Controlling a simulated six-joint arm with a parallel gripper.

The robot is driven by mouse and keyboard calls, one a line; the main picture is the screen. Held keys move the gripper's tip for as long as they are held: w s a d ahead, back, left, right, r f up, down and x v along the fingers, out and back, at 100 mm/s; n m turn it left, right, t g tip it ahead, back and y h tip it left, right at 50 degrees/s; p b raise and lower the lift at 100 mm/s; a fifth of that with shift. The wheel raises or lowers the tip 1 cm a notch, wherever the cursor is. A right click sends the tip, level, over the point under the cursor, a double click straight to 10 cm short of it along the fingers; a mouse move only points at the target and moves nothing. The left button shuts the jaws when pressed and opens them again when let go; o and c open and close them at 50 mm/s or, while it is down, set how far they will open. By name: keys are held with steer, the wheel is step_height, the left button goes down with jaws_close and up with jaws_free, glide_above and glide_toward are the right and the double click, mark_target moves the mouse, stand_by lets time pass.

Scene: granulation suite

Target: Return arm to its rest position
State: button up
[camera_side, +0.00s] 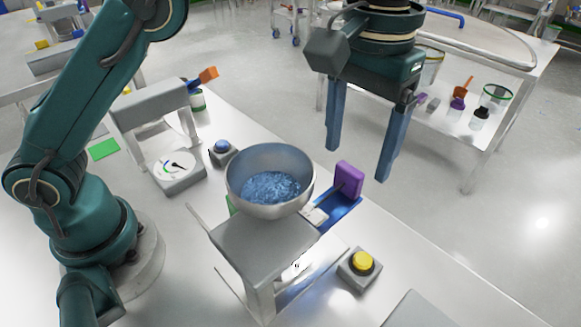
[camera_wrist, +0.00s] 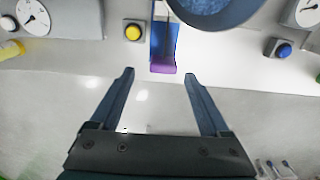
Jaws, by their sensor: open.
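My gripper (camera_side: 362,160) is open and empty, raised at the right of the bench in the side view. Its two blue fingers point down and stand wide apart. In the wrist view my gripper (camera_wrist: 160,95) shows both fingers apart with nothing between them. Beyond the fingertips there is a purple block (camera_wrist: 163,67) at the end of a blue slide. In the side view the purple block (camera_side: 349,180) is upright at the slide's outer end, left of my fingers and apart from them.
A metal bowl (camera_side: 270,181) of blue granules stands on a grey stand. A yellow button (camera_side: 362,260), a blue button (camera_side: 222,146) and a dial gauge (camera_side: 177,168) are on the bench (camera_side: 420,262). A second table (camera_side: 480,60) with jars is behind. Open floor lies right.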

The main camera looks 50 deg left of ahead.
steer(key=r, duration=0.1)
steer(key=a+r, duration=0.1)
steer(key=r, duration=0.1)
steer(key=shift+w+a+n+t, duration=0.3)
steer(key=shift+a+t, duration=0.1)
steer(key=s+a+r+n+t, duration=0.1)
steer(key=s+a+r, duration=0.1)
steer(key=a+r, duration=0.15)
steer(key=s+a+r+t, duration=0.1)
steer(key=s+a+r, duration=0.15)
steer(key=a, duration=0.25)
steer(key=s+a+f+m+t, duration=0.1)
steer(key=s+a+f+t, duration=0.1)
steer(key=s+a+f, duration=0.4)
steer(key=s+f, duration=0.3)
steer(key=f, duration=0.1)
steer(key=shift+s+f+m+t, duration=0.2)
steer(key=shift+m+t, duration=0.1)
steer(key=shift+t, duration=0.1)
